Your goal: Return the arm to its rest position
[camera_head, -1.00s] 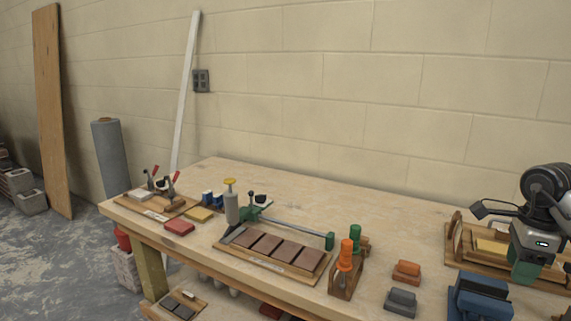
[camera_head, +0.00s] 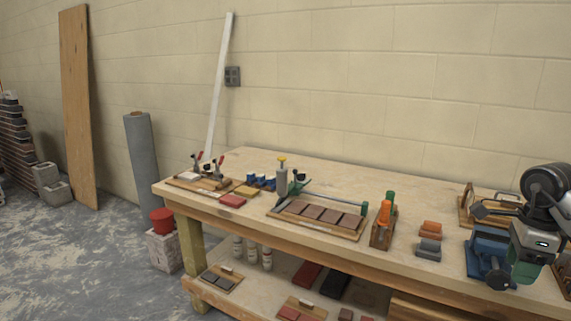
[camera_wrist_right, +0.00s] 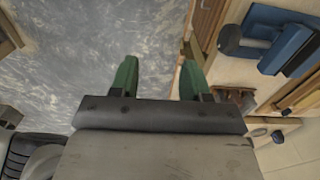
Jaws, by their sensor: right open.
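My right arm comes in at the right edge of the head view. Its gripper (camera_head: 525,270) hangs near the bench's front edge, just right of the blue vise in the picture. In the right wrist view the two green fingers of the right gripper (camera_wrist_right: 158,78) stand wide apart with nothing between them. Below them I see grey floor, with the bench edge beside the right finger. My left gripper is not in view.
The wooden workbench (camera_head: 330,178) carries the blue vise (camera_head: 480,248), also in the wrist view (camera_wrist_right: 285,45), a tile board (camera_head: 318,217) and orange-handled tools (camera_head: 384,215). The floor (camera_head: 95,265) at left is open.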

